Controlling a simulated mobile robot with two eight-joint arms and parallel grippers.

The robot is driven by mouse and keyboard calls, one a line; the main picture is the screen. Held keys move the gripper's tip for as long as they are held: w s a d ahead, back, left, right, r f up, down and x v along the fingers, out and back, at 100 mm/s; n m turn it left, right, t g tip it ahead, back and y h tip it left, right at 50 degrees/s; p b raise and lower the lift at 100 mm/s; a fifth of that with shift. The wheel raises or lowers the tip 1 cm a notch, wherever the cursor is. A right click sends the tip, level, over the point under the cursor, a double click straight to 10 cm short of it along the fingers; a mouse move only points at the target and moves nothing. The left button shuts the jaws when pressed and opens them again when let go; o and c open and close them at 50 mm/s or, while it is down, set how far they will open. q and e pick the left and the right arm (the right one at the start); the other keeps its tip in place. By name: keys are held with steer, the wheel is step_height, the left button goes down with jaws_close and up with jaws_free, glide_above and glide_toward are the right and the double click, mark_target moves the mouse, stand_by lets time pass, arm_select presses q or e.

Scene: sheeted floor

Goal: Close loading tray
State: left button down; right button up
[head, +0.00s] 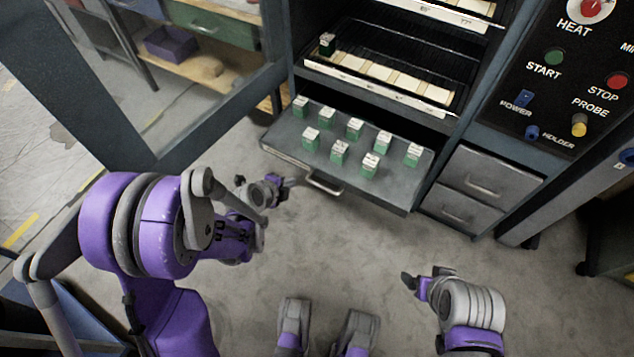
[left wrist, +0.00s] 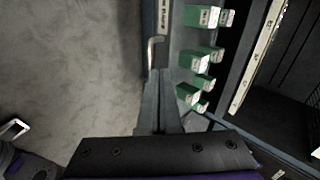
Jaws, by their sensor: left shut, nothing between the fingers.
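The loading tray (head: 283,148) is a grey metal drawer pulled out from the cabinet, with several green-and-white boxes (head: 340,151) standing on it. Its bar handle (head: 325,187) is on the front edge, and it also shows in the left wrist view (left wrist: 151,52). My left gripper (head: 290,182) is shut and empty, just left of the handle and close to the tray front. In the left wrist view its fingers (left wrist: 160,95) point toward the handle; contact cannot be told. My right gripper (head: 409,282) is lower right, away from the tray; its jaw opening is unclear.
Grey drawers (head: 490,175) sit to the right, below a control panel (head: 560,90). An open glazed door (head: 160,85) stands at left. Floor before the tray is clear.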

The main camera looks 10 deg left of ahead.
arm_select(q)
step_height(320, 180, down, 3)
steer(key=m, duration=0.1)
steer(key=b, duration=0.3)
glide_toward(315, 169)
steer(key=shift+m, duration=0.3)
steer(key=x, duration=0.5)
steer(key=shift+f, duration=0.45)
steer(key=shift+w+d, duration=0.1)
steer(key=shift+w, duration=0.15)
arm_select(e)
steer(key=f, duration=0.4)
steer(key=shift+d+f, duration=0.15)
steer(key=shift+d, duration=0.05)
arm_select(q)
steer(key=shift+w, duration=0.1)
